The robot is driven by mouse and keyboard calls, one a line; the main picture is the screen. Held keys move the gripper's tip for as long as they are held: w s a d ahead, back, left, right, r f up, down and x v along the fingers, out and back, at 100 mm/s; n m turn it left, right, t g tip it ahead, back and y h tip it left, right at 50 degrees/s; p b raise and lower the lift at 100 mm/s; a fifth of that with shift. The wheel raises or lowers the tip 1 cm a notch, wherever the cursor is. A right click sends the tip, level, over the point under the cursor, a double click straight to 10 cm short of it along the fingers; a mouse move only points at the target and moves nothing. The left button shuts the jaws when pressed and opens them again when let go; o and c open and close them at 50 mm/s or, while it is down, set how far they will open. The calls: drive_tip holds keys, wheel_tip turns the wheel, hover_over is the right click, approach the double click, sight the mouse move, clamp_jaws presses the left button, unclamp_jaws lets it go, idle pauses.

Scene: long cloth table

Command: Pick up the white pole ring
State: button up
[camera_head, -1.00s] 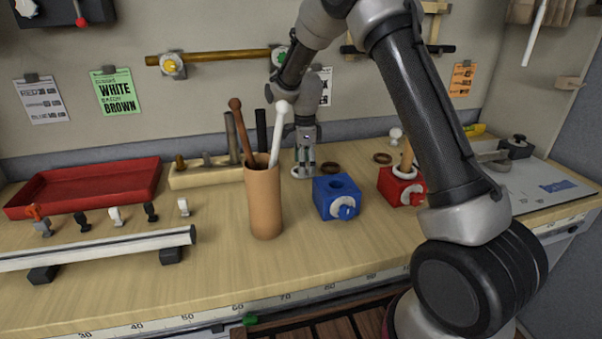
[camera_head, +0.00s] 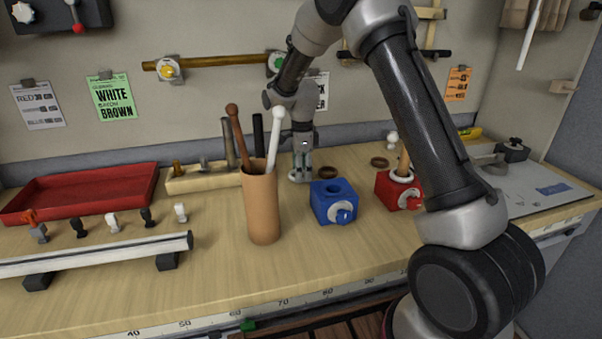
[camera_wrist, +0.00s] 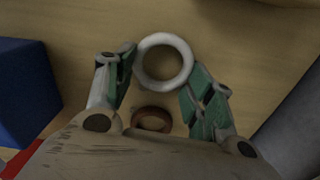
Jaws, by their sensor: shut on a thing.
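The white pole ring (camera_wrist: 140,65) shows as a pale ring between my fingers in the wrist view. In the head view my gripper (camera_head: 301,173) points down at the back of the table, and the ring shows only partly at its tips. In the wrist view my gripper (camera_wrist: 163,72) has one finger against each side of the ring and is shut on it. I cannot tell whether the ring is clear of the tabletop.
A brown ring (camera_head: 328,173) lies right of my gripper; another (camera_head: 379,162) lies farther right. A blue block (camera_head: 333,202) is in front. A red block (camera_head: 392,190) has a white ring around its wooden peg. A tan cup (camera_head: 261,208) with sticks stands close left.

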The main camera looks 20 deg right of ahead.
drive_tip(key=shift+r, duration=0.45)
wheel_tip(320, 180, up, 2)
drive_tip(key=shift+r, duration=0.15)
drive_tip(key=d, duration=0.6)
drive_tip(key=w+d, duration=0.1)
drive_tip(key=d, duration=1.1)
drive_tip(key=shift+w+r, duration=0.1)
drive_tip(key=shift+w, duration=0.2)
drive_tip(key=s+d+r+m, duration=0.1)
drive_tip(key=s+d+r, duration=0.2)
drive_tip(key=r, duration=0.6)
drive_tip(key=s+d+r+m, duration=0.1)
drive_tip(key=s+d+r, duration=0.1)
drive_tip(key=r, duration=0.7)
drive_tip(key=s+d+r+m, duration=0.1)
drive_tip(key=s+d+r, duration=0.2)
drive_tip(key=r, duration=0.6)
drive_tip(key=s+a+r+m, duration=0.1)
drive_tip(key=s+r+m, duration=0.2)
drive_tip(key=s+r, duration=0.4)
drive_tip(key=s, duration=0.5)
drive_tip(key=shift+s+a+r, duration=0.3)
drive_tip(key=shift+a, duration=0.05)
drive_tip(key=shift+f, duration=0.2)
